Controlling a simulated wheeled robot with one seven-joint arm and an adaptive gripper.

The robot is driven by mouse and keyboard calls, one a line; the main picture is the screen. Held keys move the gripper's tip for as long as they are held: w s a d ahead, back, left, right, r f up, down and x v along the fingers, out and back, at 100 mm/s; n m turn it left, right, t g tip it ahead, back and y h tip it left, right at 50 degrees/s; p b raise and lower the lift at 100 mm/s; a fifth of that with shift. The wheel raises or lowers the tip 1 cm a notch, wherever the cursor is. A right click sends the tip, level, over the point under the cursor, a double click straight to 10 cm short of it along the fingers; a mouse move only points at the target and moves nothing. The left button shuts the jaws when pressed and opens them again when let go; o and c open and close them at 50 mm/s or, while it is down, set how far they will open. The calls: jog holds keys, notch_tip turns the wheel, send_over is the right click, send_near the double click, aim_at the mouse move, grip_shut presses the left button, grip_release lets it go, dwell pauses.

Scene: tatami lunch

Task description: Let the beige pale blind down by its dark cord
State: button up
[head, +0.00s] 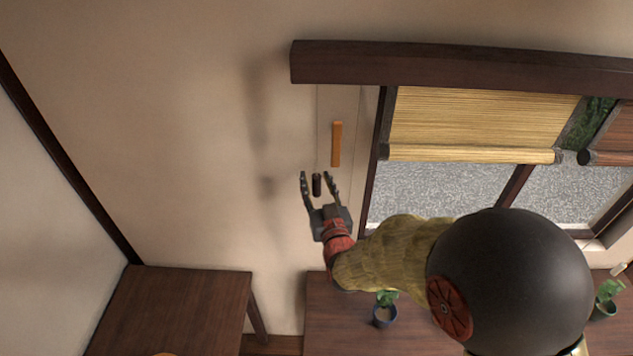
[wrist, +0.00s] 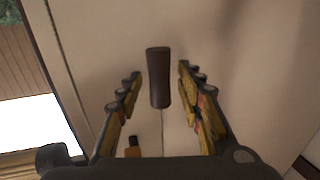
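The beige pale blind (head: 475,118) hangs partly down over the window, its rolled lower edge (head: 470,153) above the pale grey lower pane. A dark cord pull (head: 317,186) hangs on a thin cord left of the window. My gripper (head: 316,177) is open, with one finger on each side of the dark pull. In the wrist view the dark pull (wrist: 158,78) stands between the spread fingers (wrist: 159,72), with a gap on both sides. Neither finger visibly touches it.
An orange-brown pull (head: 336,144) hangs close by, just right of the dark one. A darker brown blind (head: 615,140) is at the right. Below are a wooden table (head: 180,305) and a surface with a potted plant (head: 385,312). The wall left of the pulls is clear.

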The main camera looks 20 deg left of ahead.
grip_shut()
dwell(0.5)
dwell(0.4)
